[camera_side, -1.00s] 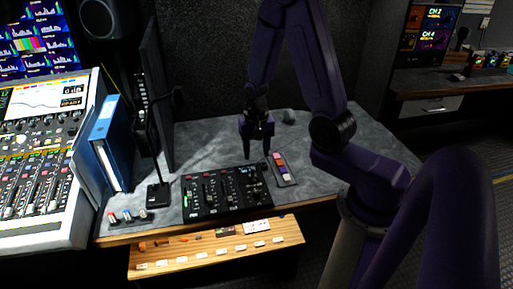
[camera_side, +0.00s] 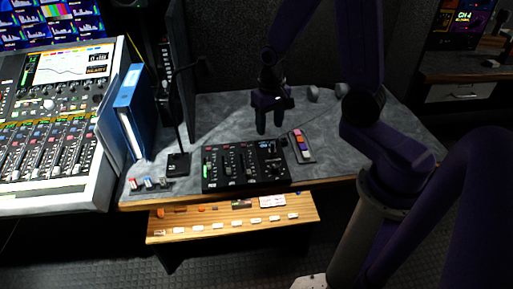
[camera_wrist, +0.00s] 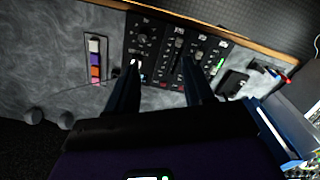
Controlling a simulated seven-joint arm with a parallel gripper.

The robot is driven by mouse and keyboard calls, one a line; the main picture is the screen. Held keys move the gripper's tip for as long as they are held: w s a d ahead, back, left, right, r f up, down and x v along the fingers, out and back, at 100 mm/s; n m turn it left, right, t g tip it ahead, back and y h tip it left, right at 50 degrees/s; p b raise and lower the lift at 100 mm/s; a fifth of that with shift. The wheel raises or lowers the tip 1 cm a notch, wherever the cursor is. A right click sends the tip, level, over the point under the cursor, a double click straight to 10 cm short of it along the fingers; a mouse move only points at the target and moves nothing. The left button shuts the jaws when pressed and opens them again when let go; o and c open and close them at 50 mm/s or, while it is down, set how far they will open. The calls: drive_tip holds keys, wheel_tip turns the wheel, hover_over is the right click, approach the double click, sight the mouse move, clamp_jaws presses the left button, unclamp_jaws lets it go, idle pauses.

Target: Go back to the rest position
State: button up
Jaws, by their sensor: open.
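My gripper (camera_side: 270,125) is open and empty. In the side view it hangs over the grey desk, just behind the black mixer panel (camera_side: 245,165), with its fingers pointing down. In the wrist view the two fingers (camera_wrist: 160,85) are spread apart with nothing between them, and the mixer panel (camera_wrist: 175,48) shows beyond their tips. I cannot tell the exact height of the fingertips above the desk.
A holder with coloured blocks (camera_side: 302,146) lies right of the mixer. A microphone stand (camera_side: 178,163), blue binder (camera_side: 130,112) and large console (camera_side: 55,125) stand left. Two grey knobs (camera_side: 314,94) sit behind. A wooden shelf (camera_side: 230,222) is below the desk front.

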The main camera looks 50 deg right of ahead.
drive_tip(key=s+a+r+n, duration=0.4)
drive_tip(key=s+r+n, duration=0.1)
drive_tip(key=s+n, duration=0.3)
drive_tip(key=s+a+r+n, duration=0.4)
drive_tip(key=s+n, duration=0.4)
drive_tip(key=s, duration=0.3)
drive_tip(key=shift+a+r+n, duration=0.25)
drive_tip(key=shift+r+n, duration=0.05)
drive_tip(key=shift+r, duration=0.15)
